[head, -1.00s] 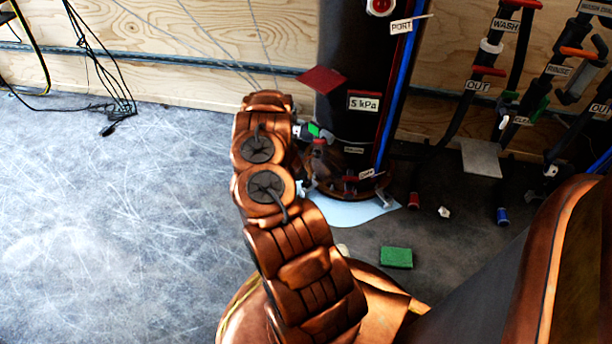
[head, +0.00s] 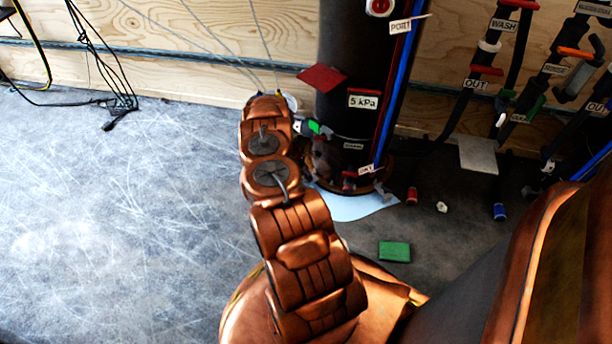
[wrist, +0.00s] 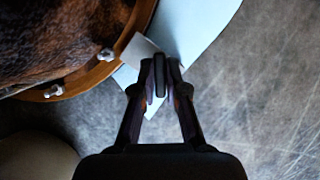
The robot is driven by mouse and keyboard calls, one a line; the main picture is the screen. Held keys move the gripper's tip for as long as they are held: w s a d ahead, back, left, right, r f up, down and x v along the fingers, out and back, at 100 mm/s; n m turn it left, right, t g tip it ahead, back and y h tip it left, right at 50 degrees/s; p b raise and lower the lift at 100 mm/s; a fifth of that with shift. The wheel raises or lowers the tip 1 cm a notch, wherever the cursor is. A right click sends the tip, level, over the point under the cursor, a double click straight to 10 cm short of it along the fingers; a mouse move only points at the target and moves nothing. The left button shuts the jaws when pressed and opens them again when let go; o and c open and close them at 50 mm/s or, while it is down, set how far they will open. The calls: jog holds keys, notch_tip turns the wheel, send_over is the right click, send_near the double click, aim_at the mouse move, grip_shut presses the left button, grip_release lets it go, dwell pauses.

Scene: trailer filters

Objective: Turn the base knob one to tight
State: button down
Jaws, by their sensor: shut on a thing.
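The tall dark filter column (head: 350,90) stands by the wall on a round copper-brown base, whose rim (wrist: 95,77) shows in the wrist view. Small silver knobs or fasteners (wrist: 54,91) sit along the rim, and a pale metal bracket (wrist: 138,50) sticks out from it. My gripper (wrist: 160,72) is beside the rim, its two fingers closed on a narrow dark upright piece (wrist: 160,76), which I take to be base knob one. Its turn angle cannot be told. In the head view my arm hides much of the base's left side, and the grip is not clear.
A light blue sheet (head: 352,207) lies under the base. A green block (head: 394,252), a red spool-like piece (head: 411,196) and a blue one (head: 499,212) lie on the floor to the right. Labelled hoses (head: 460,105) hang at right.

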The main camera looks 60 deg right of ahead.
jog(key=m+y, duration=0.1)
jog(key=m, duration=0.2)
jog(key=shift+m, duration=0.4)
jog(key=shift+m+y, duration=0.9)
jog(key=shift+m, duration=1)
jog(key=shift+s+m+b, duration=0.15)
jog(key=shift+m+b, duration=0.15)
jog(key=c, duration=1.2)
grip_release()
jog(key=v, duration=1.2)
jog(key=shift+w, duration=0.2)
jog(key=shift+d+f, duration=0.1)
jog(key=shift+d, duration=0.05)
